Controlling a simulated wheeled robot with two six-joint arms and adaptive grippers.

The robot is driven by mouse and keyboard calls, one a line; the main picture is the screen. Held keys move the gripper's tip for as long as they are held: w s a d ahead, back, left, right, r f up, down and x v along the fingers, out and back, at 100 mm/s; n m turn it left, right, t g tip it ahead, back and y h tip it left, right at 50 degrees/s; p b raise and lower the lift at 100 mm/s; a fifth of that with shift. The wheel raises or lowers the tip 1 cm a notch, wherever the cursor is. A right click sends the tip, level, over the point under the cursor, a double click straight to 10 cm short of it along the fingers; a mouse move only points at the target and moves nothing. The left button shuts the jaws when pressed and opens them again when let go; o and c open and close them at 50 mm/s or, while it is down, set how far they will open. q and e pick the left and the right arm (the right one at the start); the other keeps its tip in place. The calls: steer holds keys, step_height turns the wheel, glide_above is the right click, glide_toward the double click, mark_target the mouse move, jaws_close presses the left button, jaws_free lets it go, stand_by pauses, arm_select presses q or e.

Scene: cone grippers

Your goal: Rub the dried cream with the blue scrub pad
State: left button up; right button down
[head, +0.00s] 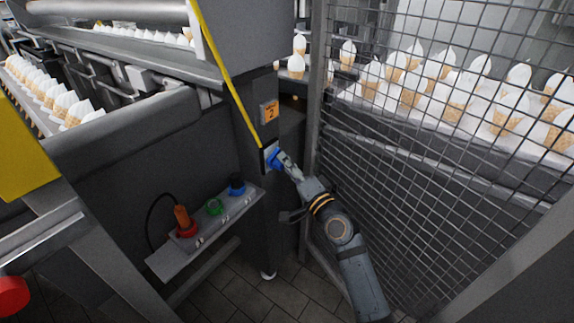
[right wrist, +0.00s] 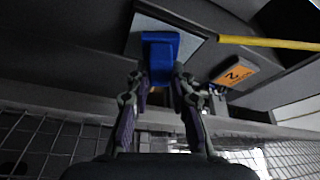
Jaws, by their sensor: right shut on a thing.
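My right gripper (head: 283,161) is shut on the blue scrub pad (head: 273,157) at the dark machine post. In the right wrist view the fingers (right wrist: 160,82) grip the blue pad (right wrist: 160,48) from both sides. The pad lies over a pale grey plate (right wrist: 191,45) on the post and seems to be against it; any small gap cannot be told. The plate's edge (head: 267,148) also shows in the head view. I cannot make out dried cream; the pad and gripper hide part of the plate. My left gripper is out of view.
An orange "2" sign (head: 269,111) and a yellow strip (head: 225,70) are just above the plate. A wire mesh guard (head: 440,130) stands close on the right.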

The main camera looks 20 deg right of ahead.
step_height(320, 180, up, 4)
steer(key=p, duration=0.3)
steer(key=shift+f, duration=0.15)
step_height(320, 180, down, 8)
steer(key=b, duration=0.7)
steer(key=shift+r, duration=0.25)
steer(key=shift+s+d+p, duration=0.35)
steer(key=shift+s+d, duration=0.55)
steer(key=shift+s, duration=0.25)
steer(key=shift+s+d+p, duration=0.3)
steer(key=shift+s+d, duration=0.6)
steer(key=shift+s, duration=0.25)
